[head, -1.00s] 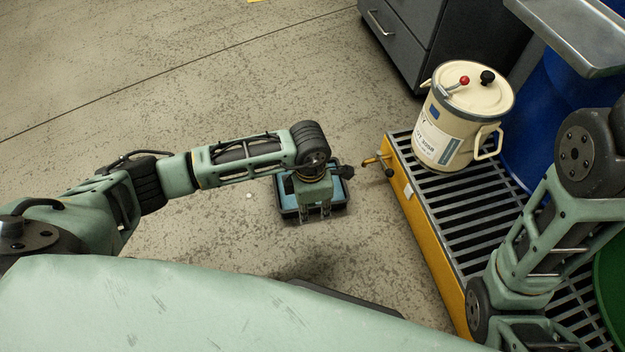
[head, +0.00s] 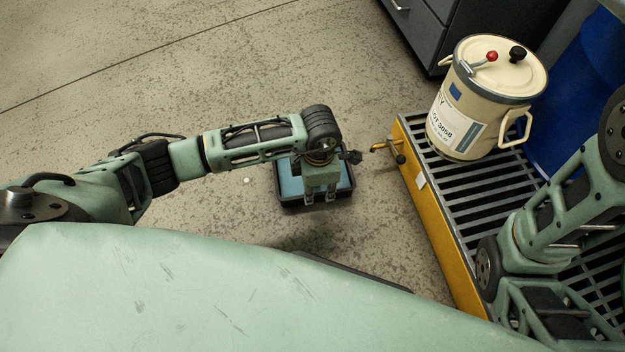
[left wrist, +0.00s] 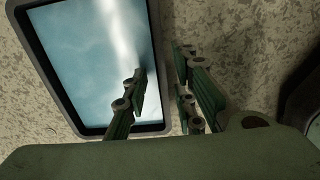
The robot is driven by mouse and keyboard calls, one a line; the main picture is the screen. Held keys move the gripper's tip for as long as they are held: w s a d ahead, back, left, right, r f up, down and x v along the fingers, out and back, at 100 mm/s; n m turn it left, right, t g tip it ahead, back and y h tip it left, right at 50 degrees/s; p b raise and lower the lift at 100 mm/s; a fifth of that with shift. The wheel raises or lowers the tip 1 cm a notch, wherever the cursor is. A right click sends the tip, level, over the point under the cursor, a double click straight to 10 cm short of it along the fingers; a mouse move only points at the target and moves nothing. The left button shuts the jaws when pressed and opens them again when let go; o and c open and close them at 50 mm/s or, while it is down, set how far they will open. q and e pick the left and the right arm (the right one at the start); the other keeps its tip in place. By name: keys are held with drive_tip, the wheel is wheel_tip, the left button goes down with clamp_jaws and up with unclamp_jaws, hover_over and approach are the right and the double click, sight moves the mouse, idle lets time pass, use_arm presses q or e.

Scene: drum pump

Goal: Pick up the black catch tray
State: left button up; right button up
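The black catch tray (head: 287,206) lies on the floor left of the yellow spill pallet, with pale blue liquid or a blue floor inside. It also shows in the left wrist view (left wrist: 50,72), filling the left side. My left gripper (head: 320,197) is at the tray's near side in the head view. In the left wrist view my left gripper (left wrist: 165,88) is open. One finger is over the tray's inside and the other is outside its wall, with the rim between them. No grip on the rim shows. My right arm shows at the right; its gripper is not visible.
The yellow spill pallet (head: 441,225) with a dark grating stands at the right, a brass tap (head: 385,147) sticking out towards the tray. A cream lidded pail (head: 478,105) stands on it, near a blue drum (head: 566,120). A grey cabinet (head: 425,30) is behind. Floor left of the tray is clear.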

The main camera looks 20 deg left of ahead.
use_arm(q)
drive_tip(key=shift+f, duration=0.65)
drive_tip(key=shift+r, duration=0.1)
clamp_jaws()
